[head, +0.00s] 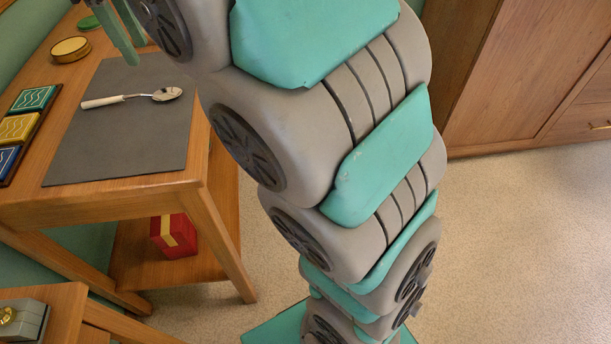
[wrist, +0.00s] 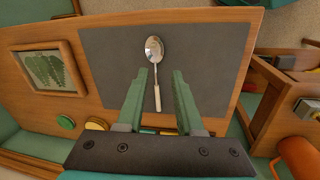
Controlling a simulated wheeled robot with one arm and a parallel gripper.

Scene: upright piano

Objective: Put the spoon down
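The spoon (head: 130,98) has a shiny metal bowl and a pale handle. It lies flat on the dark grey mat (head: 130,150) on the wooden table (head: 200,165). In the wrist view the spoon (wrist: 154,50) lies on the mat (wrist: 210,55), its handle showing between my two green fingers. My gripper (wrist: 160,72) is open and holds nothing. In the head view my gripper (head: 134,50) is above the far part of the mat, apart from the spoon; its upper part is cut off by the frame edge.
A tray of coloured tiles (head: 20,125), a round yellow tin (head: 70,49) and a green disc (head: 90,22) are on the table. A red box (head: 173,235) is on the shelf below. A framed leaf picture (wrist: 50,70) is left of the mat. A wooden cabinet (head: 520,70) stands right.

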